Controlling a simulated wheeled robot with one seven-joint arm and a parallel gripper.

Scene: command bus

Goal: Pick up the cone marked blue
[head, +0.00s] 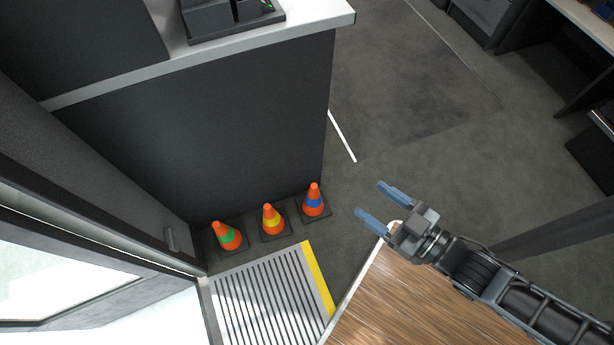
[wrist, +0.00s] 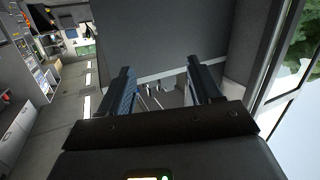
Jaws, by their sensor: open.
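Three small orange cones on dark square bases stand upright in a row on the floor in the head view. The cone with the blue band (head: 313,201) is the rightmost and nearest to my gripper. The yellow-banded cone (head: 271,221) is in the middle and the green-banded cone (head: 227,237) is on the left. My gripper (head: 372,202) is open and empty, to the right of the blue-banded cone and apart from it. In the wrist view my gripper's two fingers (wrist: 160,82) are spread with nothing between them, and no cone can be made out there.
A dark counter (head: 200,130) with a pale top stands right behind the cones. A ribbed step with a yellow edge (head: 265,295) lies in front of them. A wooden surface (head: 420,310) lies below my arm. Grey floor (head: 400,90) to the upper right is clear.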

